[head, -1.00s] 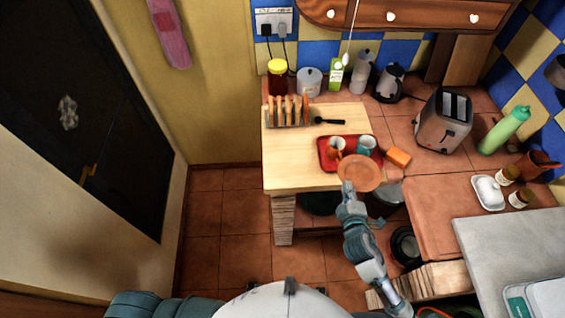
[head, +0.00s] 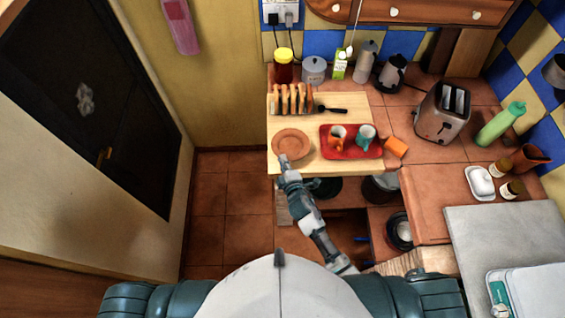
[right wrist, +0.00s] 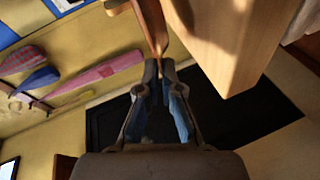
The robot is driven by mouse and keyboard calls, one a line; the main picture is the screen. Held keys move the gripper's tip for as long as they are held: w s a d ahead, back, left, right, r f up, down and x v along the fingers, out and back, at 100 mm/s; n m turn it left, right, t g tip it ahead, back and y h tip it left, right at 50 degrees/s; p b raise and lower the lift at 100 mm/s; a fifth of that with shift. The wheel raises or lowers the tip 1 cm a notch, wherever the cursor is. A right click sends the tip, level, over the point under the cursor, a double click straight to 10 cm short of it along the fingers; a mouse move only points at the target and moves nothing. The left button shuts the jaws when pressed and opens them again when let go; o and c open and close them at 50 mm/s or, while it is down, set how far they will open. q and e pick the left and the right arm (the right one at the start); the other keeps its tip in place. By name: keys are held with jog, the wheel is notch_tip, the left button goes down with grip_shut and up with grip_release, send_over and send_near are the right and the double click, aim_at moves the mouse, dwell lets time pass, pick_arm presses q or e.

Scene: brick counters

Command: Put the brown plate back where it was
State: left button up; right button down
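The brown plate (head: 291,143) is over the left front part of the wooden board (head: 352,106), left of the red tray (head: 332,150). My right gripper (head: 284,160) is at the plate's front edge. In the right wrist view my right gripper's fingers (right wrist: 159,68) are closed together on the edge of the brown plate (right wrist: 151,28), which shows edge-on beside the board's wooden side (right wrist: 235,45). I cannot tell whether the plate touches the board. My left gripper is not in view.
An orange block (head: 396,147) lies right of the tray. A toaster (head: 443,112) stands further right.

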jog(key=shift+w+a, duration=0.15)
jog(key=shift+w, duration=0.25)
jog(key=f, duration=0.3)
jog(key=shift+a+f+b, duration=0.3)
jog(key=shift+d, duration=0.1)
jog(key=c, duration=1.6)
grip_release()
jog(key=shift+d, duration=0.1)
